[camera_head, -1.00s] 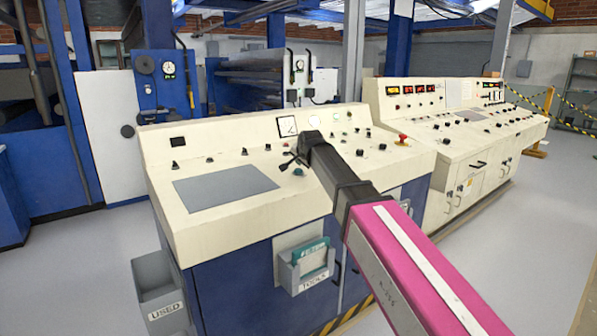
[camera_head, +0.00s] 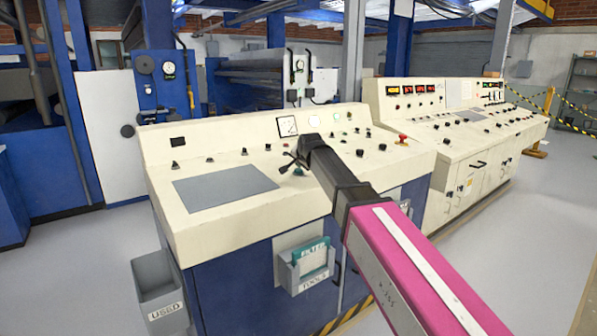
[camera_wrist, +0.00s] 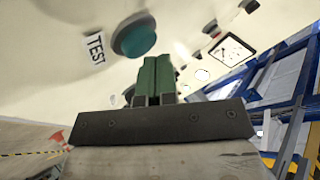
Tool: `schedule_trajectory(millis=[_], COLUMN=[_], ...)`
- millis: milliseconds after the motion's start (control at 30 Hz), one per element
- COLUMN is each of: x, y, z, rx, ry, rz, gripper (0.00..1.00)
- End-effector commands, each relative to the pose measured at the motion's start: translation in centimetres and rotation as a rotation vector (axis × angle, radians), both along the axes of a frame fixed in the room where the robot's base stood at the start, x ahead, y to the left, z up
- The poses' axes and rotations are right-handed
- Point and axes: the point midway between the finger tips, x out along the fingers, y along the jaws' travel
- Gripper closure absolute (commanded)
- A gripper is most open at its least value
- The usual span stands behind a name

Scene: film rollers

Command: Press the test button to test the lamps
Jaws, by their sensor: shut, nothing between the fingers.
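The test button is a round teal button in a dark collar (camera_wrist: 134,36), beside a white label reading TEST (camera_wrist: 96,48) in the wrist view. In the head view the teal button (camera_head: 299,171) shows small on the sloping cream desk (camera_head: 255,212), partly covered by my gripper. My gripper (camera_wrist: 153,64) has its green fingers shut and empty, pointing at the desk. The fingertips appear close to the button, to its lower right in the wrist view. I cannot tell whether they touch anything. A pale round lamp (camera_head: 313,121) is on the raised back panel.
A square gauge (camera_head: 287,126) is on the back panel. Several black knobs and a red button (camera_head: 402,139) stand up from the desk. A grey plate (camera_head: 225,187) lies at left.

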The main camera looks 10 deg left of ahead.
Motion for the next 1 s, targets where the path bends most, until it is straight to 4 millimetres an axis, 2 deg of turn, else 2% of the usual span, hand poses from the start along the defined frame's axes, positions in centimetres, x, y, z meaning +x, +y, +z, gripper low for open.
schedule_trajectory(millis=[1000], x=[0.05], y=[0.07], z=[-0.85], rx=[0.0], ry=[0.0], rz=[0.0], gripper=[1.0])
